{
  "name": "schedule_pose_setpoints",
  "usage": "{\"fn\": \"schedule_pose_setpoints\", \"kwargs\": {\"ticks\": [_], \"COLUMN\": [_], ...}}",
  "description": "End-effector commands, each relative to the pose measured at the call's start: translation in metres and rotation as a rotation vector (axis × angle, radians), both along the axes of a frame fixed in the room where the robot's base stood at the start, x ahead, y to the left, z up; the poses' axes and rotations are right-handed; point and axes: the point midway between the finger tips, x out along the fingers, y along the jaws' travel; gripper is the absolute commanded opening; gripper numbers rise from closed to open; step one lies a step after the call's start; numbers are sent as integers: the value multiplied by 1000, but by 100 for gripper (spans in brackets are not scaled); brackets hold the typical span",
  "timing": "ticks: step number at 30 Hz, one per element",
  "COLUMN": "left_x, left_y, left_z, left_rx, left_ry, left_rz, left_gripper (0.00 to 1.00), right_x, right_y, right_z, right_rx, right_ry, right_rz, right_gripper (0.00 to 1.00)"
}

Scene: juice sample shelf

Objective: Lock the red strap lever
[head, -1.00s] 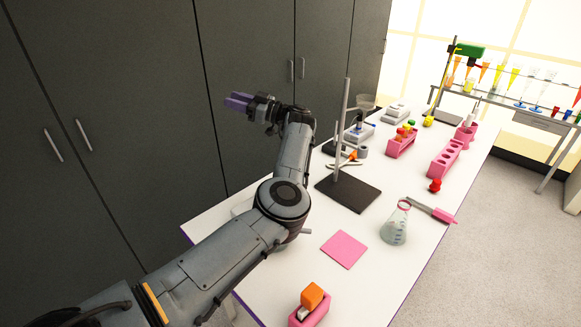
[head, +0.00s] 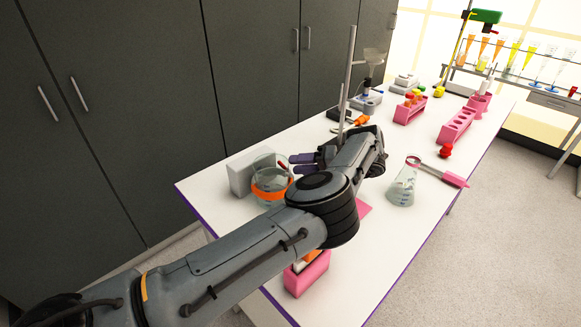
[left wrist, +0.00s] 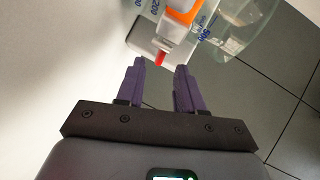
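A round glass vessel (head: 268,193) with an orange strap (head: 262,187) around it stands at the near left of the white table. In the left wrist view the glass (left wrist: 245,25) and the orange strap (left wrist: 177,22) show at the top. The small red lever (left wrist: 160,57) sticks out below the strap, just ahead of the fingertips. My left gripper (left wrist: 160,64) is open, with purple fingers apart and nothing between them. In the head view my left gripper (head: 296,163) is right of the vessel, its fingers toward it. My right gripper is not in view.
A grey-white box (head: 241,177) stands behind the vessel. A flask (head: 402,187), pink racks (head: 456,126) and a metal stand (head: 347,75) are on the table. A pink holder (head: 307,274) is at the front, partly behind my arm.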

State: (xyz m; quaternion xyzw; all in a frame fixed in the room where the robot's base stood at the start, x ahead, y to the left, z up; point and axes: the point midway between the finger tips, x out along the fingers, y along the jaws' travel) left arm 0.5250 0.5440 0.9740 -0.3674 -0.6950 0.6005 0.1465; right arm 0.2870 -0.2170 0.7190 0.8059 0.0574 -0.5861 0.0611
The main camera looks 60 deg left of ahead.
Motion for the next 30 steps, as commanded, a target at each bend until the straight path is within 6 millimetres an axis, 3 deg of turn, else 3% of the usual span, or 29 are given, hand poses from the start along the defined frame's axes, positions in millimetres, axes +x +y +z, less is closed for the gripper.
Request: {"fn": "schedule_pose_setpoints", "kwargs": {"ticks": [9,19,26,30], "left_x": [-20,-22,-22,-22], "left_y": [20,22,22,22], "left_z": [-7,-8,-8,-8], "left_rx": [2,1,1,1], "left_ry": [-1,-3,-2,-2], "left_rz": [2,2,3,3], "left_gripper": [37,37,2,0], "right_x": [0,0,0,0], "right_y": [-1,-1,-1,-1], "right_z": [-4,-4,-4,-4], "right_rx": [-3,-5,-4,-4], "right_ry": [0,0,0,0], "right_rz": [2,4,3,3], "right_gripper": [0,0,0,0]}}
